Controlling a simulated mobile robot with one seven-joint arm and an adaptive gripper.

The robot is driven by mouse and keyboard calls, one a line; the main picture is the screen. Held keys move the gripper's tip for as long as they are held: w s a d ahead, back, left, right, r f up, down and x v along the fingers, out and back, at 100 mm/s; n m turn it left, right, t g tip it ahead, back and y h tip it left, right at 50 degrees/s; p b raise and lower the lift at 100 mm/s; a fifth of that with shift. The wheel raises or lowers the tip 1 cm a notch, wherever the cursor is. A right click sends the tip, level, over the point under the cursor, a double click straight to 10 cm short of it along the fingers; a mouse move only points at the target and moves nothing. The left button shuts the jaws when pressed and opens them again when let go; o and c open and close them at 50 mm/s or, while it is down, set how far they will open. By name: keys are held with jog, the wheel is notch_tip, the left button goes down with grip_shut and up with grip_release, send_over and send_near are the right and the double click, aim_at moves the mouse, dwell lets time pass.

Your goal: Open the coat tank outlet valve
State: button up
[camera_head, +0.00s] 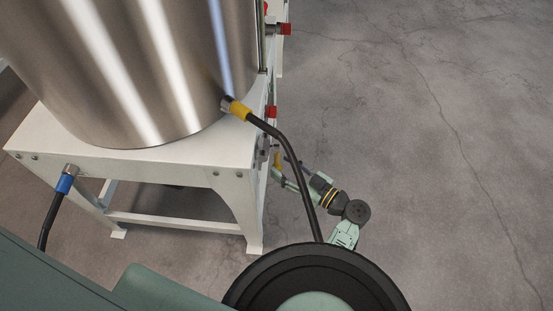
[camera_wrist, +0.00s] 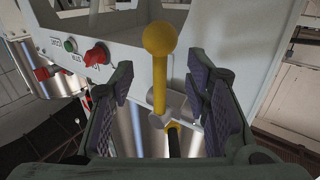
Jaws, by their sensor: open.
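A yellow lever with a round ball end (camera_wrist: 160,75) stands upright in the wrist view on a metal valve body (camera_wrist: 168,100). A small part of the yellow lever (camera_head: 277,159) also shows in the head view, at the right side of the white stand. My gripper (camera_wrist: 163,98) is open, with one dark ribbed finger pad on each side of the lever. No contact with the lever shows. In the head view my gripper (camera_head: 283,172) is small and partly hidden by a black hose. No label naming the coat tank is readable.
A large steel tank (camera_head: 130,60) stands on a white stand (camera_head: 150,160). A black hose (camera_head: 295,160) with a yellow collar (camera_head: 240,110) runs down past my arm. Red knobs (camera_wrist: 96,56) sit on the panel beside the lever. The floor at right is clear.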

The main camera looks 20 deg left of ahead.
aim_at(279, 164)
jog(key=shift+x, duration=1.7)
jog(key=c, duration=0.9)
grip_shut()
jog(key=shift+w+d, duration=0.1)
jog(key=shift+d, duration=0.05)
